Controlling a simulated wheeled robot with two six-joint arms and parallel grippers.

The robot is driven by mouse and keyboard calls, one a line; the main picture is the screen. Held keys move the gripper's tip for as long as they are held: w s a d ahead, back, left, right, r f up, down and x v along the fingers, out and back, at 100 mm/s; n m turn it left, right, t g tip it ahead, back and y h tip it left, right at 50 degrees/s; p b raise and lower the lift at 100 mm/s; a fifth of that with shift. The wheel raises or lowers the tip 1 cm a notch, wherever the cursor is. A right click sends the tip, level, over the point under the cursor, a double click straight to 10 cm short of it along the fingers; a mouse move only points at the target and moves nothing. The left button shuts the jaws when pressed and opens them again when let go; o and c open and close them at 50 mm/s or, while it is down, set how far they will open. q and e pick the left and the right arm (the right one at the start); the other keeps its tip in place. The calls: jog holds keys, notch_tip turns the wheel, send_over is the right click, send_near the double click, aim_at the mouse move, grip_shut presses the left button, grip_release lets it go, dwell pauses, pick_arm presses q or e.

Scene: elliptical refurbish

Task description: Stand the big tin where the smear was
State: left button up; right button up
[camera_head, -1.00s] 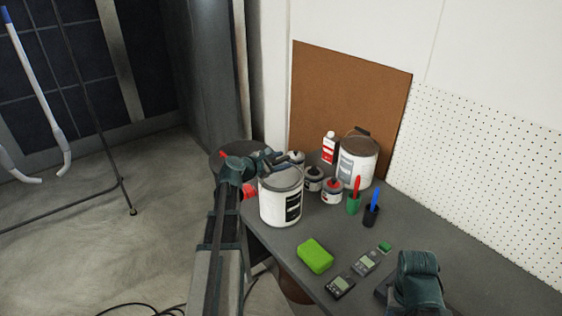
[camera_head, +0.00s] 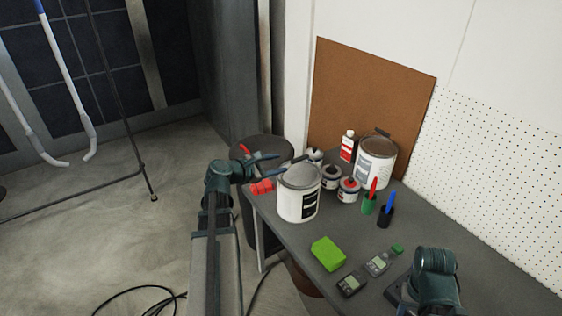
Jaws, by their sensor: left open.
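A big white tin (camera_head: 292,202) with a grey lid and a dark label stands upright on the grey table near its left edge. Another large white tin (camera_head: 369,171) with a raised handle stands at the back, before the brown board. My left gripper (camera_head: 283,163) is open beside the upper left rim of the front tin, with nothing between its fingers. I cannot tell whether a finger touches the rim. No smear shows on the table. My right arm shows at the lower right, but its gripper does not.
A green sponge (camera_head: 328,253) and two meters lie in front. A red item (camera_head: 262,187) is at the left edge.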

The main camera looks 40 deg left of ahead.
pick_arm(q)
jog(key=s+d+f+m+g+h, duration=0.1)
jog(key=d+f+m+g, duration=0.3)
jog(key=d, duration=0.5)
jog(key=d+f+m+g+h, duration=0.1)
jog(key=d+f+m, duration=0.1)
jog(key=d+m, duration=0.5)
jog(key=s+d+f+m+g+h, duration=0.1)
jog(key=d+f+m+g, duration=0.2)
jog(key=d, duration=0.7)
jog(key=s+d+f+m+g+y, duration=0.2)
jog(key=s+d+m+g+y, duration=0.1)
jog(key=s+d+m, duration=0.3)
jog(key=s+d+f+m+g+y, duration=0.2)
jog(key=s+d+m, duration=0.5)
jog(key=m, duration=0.4)
jog(key=shift+s+d+f+m+g+y, duration=0.35)
jog(key=shift+s+f+y, duration=0.35)
jog(key=shift+y, duration=0.5)
jog(key=shift+a, duration=0.1)
jog(key=shift+r+p, duration=0.35)
jog(key=shift+p, duration=0.05)
